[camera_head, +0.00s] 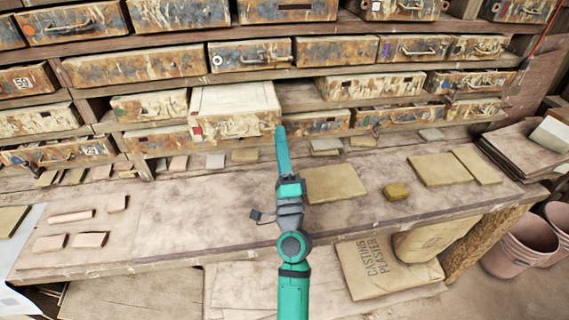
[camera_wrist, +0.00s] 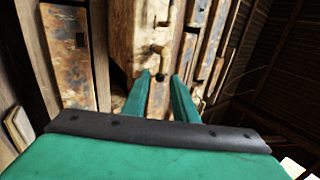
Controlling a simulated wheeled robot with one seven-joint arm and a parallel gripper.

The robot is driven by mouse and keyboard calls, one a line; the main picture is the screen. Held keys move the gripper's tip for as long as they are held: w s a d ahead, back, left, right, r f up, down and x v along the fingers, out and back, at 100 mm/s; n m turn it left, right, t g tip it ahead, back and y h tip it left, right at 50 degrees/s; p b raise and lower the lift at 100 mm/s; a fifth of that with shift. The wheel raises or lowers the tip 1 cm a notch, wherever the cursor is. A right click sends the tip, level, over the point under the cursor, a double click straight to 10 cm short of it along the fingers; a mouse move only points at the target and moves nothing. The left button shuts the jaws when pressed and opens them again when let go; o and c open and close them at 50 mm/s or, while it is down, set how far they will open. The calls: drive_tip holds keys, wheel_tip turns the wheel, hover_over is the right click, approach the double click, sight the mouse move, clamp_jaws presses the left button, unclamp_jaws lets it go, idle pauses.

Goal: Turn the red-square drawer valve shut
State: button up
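The drawer with a small red square (camera_head: 198,131) on its front stands pulled out of the shelf, its pale top (camera_head: 235,97) showing. Its front is worn, with a handle low on it; no separate valve can be made out. My gripper (camera_head: 281,130) is at the right edge of this drawer's front in the head view. In the wrist view my gripper (camera_wrist: 162,76) has its two teal fingers apart. A bent brass handle (camera_wrist: 160,50) shows just beyond and between the fingertips, on a pale wooden front. I cannot tell whether they touch it. The red square is not clear there.
Other closed drawers fill the shelf around it, one with a white ring (camera_head: 216,60) above. The workbench (camera_head: 190,225) below holds flat tiles (camera_head: 332,182) and a yellow lump (camera_head: 396,191). Buckets (camera_head: 522,242) stand at the lower right.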

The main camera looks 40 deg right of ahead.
drive_tip(key=v, duration=0.9)
drive_tip(key=shift+s, duration=0.1)
idle(0.7)
drive_tip(key=s+a+f+n+g+y, duration=0.1)
drive_tip(key=s+a+f+n+y, duration=0.3)
drive_tip(key=a+f, duration=0.5)
drive_tip(key=s+a+f+n+g+y, duration=0.2)
drive_tip(key=a+f+n, duration=0.4)
drive_tip(key=a+f, duration=0.3)
drive_tip(key=s+a+f+n+g+y, duration=0.1)
drive_tip(key=s+a+f+n+y, duration=0.1)
drive_tip(key=s+a+n, duration=0.5)
drive_tip(key=s+a+f+n+g+y, duration=0.1)
drive_tip(key=s+a+f+n+y, duration=0.2)
drive_tip(key=s+a, duration=0.7)
drive_tip(key=s+n+y, duration=0.2)
drive_tip(key=s+n, duration=0.1)
drive_tip(key=n, duration=0.1)
drive_tip(key=shift+s+a+f+n+g, duration=0.2)
drive_tip(key=shift+s+f+n+g, duration=0.05)
drive_tip(key=shift+s+n+g, duration=0.05)
